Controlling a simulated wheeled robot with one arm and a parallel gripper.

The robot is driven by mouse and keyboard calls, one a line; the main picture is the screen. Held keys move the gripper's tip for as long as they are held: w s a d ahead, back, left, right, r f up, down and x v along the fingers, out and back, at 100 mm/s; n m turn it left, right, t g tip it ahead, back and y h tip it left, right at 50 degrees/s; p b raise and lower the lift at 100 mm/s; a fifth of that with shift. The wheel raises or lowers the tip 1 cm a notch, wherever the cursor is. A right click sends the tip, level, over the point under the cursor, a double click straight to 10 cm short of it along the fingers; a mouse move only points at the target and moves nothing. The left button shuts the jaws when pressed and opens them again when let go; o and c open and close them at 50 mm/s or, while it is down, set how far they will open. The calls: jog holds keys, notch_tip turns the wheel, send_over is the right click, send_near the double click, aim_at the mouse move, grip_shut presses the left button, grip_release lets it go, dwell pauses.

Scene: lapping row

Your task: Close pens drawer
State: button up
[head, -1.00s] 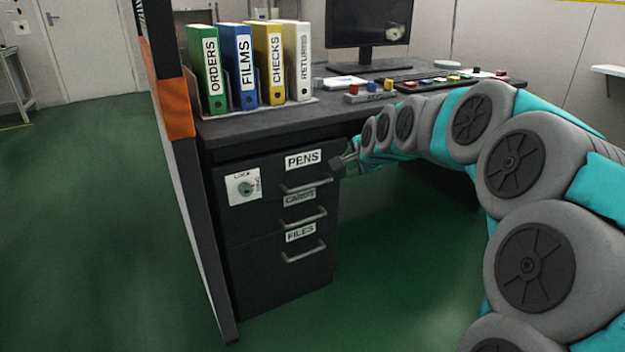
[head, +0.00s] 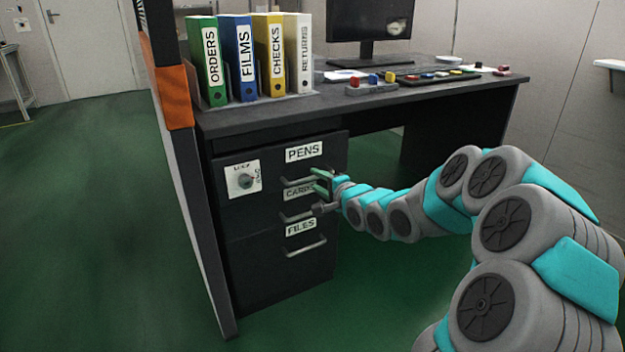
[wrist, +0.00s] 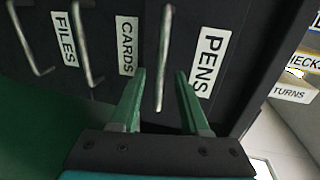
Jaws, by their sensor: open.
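The pens drawer (head: 265,167) is the top, dark drawer of the cabinet under the desk, with a white PENS label. Its front seems to stand out slightly past the drawers below. Its bar handle (wrist: 166,50) shows in the wrist view. My gripper (head: 322,190) is in front of the drawers, at the height of the pens handle and the CARDS label. In the wrist view my gripper (wrist: 160,85) is open, one green finger on each side of the pens handle. Whether a finger touches it I cannot tell. The handle's right end is partly hidden in the head view.
The cards drawer handle (head: 297,217) and the files drawer handle (head: 305,246) stick out just below. A partition (head: 190,210) stands at left.

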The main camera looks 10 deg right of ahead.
aim_at(313, 178)
jog(key=shift+x, duration=1.7)
grip_shut()
